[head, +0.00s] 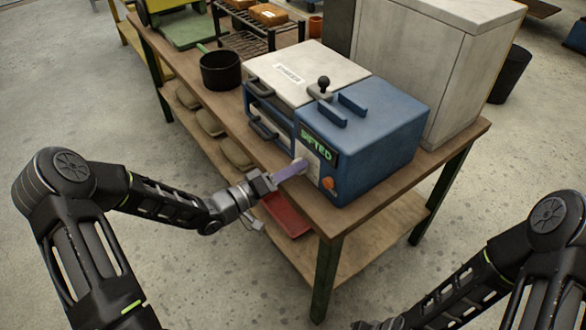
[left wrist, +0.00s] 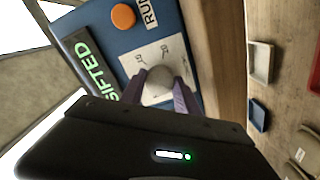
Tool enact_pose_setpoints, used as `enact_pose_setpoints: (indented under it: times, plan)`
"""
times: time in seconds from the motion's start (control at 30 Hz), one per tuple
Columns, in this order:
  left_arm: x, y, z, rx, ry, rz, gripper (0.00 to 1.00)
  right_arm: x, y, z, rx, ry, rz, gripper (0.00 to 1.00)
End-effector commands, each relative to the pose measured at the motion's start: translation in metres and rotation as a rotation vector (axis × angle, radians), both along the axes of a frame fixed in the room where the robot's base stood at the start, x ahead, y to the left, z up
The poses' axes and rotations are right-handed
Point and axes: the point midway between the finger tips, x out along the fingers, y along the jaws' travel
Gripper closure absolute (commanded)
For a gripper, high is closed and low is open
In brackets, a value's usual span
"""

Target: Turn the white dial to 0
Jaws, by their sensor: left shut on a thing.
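The white dial (left wrist: 160,79) sits on a white plate (left wrist: 149,56) on the front of the blue machine (head: 385,125). In the left wrist view the purple fingers of my left gripper (left wrist: 160,86) are on either side of the dial, shut on it. In the head view my left gripper (head: 298,167) reaches the machine's front from the left, and its fingers hide most of the dial. Small dark marks show on the plate, too small to read. My right arm shows at the lower right, but its fingers are out of the frame.
A green display (head: 316,145) reads "SIFTED". An orange button (head: 328,183) is beside the plate, near a "RUN" label. A black pot (head: 220,70) and a grey cabinet (head: 415,60) stand on the wooden bench (head: 330,215). A red tray (head: 287,215) is on the lower shelf.

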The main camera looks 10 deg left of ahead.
Motion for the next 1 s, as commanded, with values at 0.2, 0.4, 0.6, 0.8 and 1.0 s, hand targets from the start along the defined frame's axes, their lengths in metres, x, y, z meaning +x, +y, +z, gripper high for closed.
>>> enact_pose_setpoints:
  times: [0.2, 0.4, 0.6, 0.8, 1.0]
  plan:
    - [0.0004, 0.0007, 0.0001, -0.009, 0.007, 0.002, 1.0, 0.0, 0.0, 0.0002, 0.0, 0.0, 0.0, 0.64]
    - [0.0004, 0.0007, 0.0001, -0.009, 0.007, 0.002, 1.0, 0.0, 0.0, 0.0002, 0.0, 0.0, 0.0, 0.64]
    - [0.0003, 0.0005, 0.0, -0.008, 0.007, 0.001, 0.46, 0.0, 0.0, 0.0002, 0.0, 0.0, 0.0, 0.64]
    - [0.0001, 0.0003, -0.0001, -0.008, 0.006, 0.001, 0.41, 0.0, 0.0, 0.0002, 0.0, 0.0, 0.0, 0.64]
    - [-0.0025, 0.0027, -0.0004, -0.007, 0.006, 0.001, 0.41, 0.0, 0.0, -0.0005, 0.0, 0.0, 0.0, 0.64]
